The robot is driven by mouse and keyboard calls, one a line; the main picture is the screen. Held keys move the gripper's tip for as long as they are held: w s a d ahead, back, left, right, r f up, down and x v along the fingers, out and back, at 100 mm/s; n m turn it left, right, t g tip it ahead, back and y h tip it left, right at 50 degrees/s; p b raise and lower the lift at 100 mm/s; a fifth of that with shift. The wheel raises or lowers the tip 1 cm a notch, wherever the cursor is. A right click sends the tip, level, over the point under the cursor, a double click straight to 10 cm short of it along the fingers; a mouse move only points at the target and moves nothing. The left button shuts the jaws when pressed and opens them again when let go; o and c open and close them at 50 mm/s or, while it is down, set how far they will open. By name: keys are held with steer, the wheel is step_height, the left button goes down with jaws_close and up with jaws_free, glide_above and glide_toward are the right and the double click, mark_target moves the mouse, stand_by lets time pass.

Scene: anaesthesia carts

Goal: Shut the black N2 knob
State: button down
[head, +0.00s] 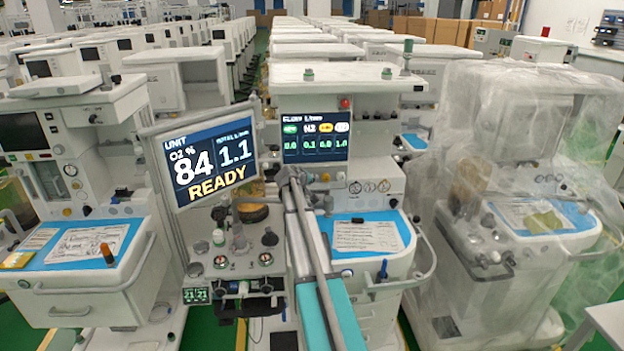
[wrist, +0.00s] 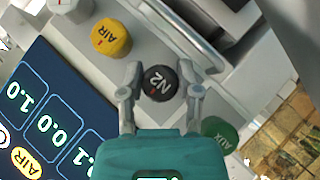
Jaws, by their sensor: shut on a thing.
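The black N2 knob (wrist: 160,83) is in the middle of the wrist view, its white N2 label tilted and a small red mark on its face. My gripper (wrist: 161,77) has one finger on each side of the knob and is shut on it. In the head view my gripper (head: 291,174) is at the panel below the flow screen and hides the knob. The flow screen (head: 315,136) reads 0.1 in the N2 column, with 0.0, 0.0 and 1.0 in the others.
The yellow AIR knob (wrist: 111,37) and the green AUX knob (wrist: 219,134) flank the N2 knob closely. A large monitor (head: 207,160) reading READY stands left of my arm. A plastic-wrapped cart (head: 510,200) stands at the right, another cart (head: 90,185) at the left.

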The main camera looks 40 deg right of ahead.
stand_by(0.4)
steer(key=c, duration=0.6)
jaws_free()
steer(key=shift+r, duration=0.1)
